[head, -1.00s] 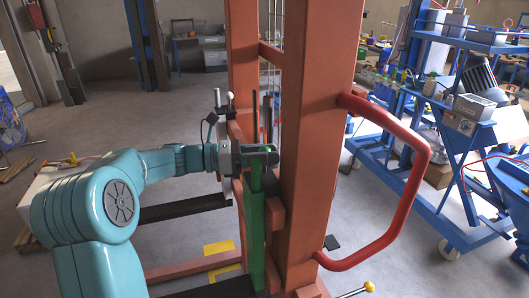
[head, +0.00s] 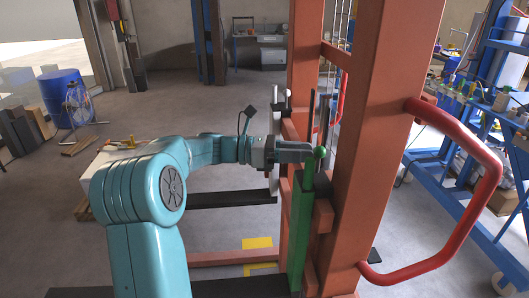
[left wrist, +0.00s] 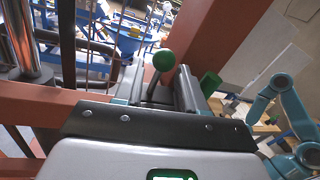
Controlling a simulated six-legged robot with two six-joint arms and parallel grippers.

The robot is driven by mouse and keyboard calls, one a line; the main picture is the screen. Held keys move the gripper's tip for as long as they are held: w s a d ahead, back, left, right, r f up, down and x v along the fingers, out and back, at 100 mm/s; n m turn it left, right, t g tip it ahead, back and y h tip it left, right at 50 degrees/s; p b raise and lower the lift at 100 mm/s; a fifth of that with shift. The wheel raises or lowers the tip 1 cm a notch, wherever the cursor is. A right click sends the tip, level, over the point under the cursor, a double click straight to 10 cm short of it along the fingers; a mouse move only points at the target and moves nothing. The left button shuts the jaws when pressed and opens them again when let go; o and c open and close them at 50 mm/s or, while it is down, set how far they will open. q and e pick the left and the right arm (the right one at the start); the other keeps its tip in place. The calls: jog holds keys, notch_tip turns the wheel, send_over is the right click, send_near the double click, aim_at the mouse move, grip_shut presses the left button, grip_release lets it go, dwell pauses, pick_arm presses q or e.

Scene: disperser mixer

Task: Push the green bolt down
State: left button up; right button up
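The green bolt shows as a round green knob (head: 320,152) on a thin rod, near the top of a green upright bar (head: 301,225) beside the orange frame. In the left wrist view the knob (left wrist: 163,60) stands between my fingers, a little beyond them, with its rod slanting down toward the gripper. My left gripper (head: 300,151) reaches in from the left, level with the knob and close to it. In the left wrist view its two fingers (left wrist: 162,90) are apart, with the rod in the gap. Whether they touch it is hidden. My right gripper is not in view.
A thick orange post (head: 375,130) stands just right of the knob, with a red curved handle (head: 490,185) on it. A blue shelf cart (head: 480,110) stands behind at the right. Open floor lies at the left, with a blue barrel (head: 65,95) farther back.

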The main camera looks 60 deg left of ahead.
pick_arm(q)
jog(key=b+v, duration=0.1)
jog(key=v, duration=1.1)
jog(key=shift+a, duration=0.1)
